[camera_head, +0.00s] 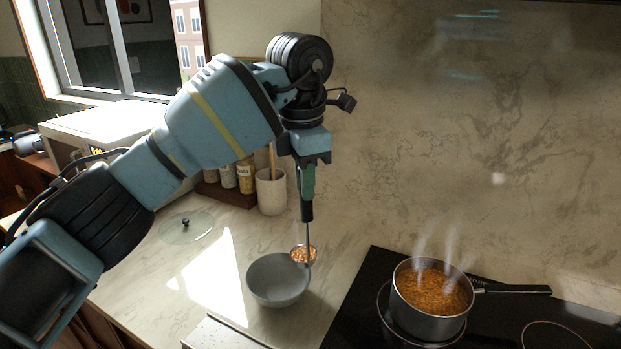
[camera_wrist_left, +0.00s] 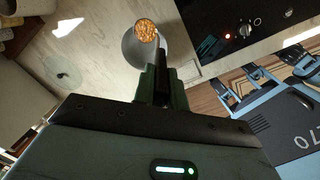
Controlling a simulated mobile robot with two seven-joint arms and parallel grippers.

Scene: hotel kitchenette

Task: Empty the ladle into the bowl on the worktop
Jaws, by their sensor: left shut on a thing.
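My left gripper (camera_head: 307,190) is shut on the handle of the ladle (camera_head: 308,240), which hangs down with its cup over the far right rim of the grey bowl (camera_head: 268,290). The ladle's cup holds orange-brown food and looks level. In the left wrist view the filled ladle cup (camera_wrist_left: 146,29) overlaps the bowl (camera_wrist_left: 131,50), and the left gripper (camera_wrist_left: 160,80) shows below it. The bowl stands on the worktop (camera_head: 150,270); the part of its inside that I see looks empty. My right gripper is not in view.
A steaming pot (camera_head: 432,312) of orange-brown food stands on the black hob (camera_head: 360,300) at the right, its handle pointing right. A glass lid (camera_head: 187,228) lies left of the bowl. A utensil crock (camera_head: 271,192) and spice jars (camera_head: 245,176) stand behind.

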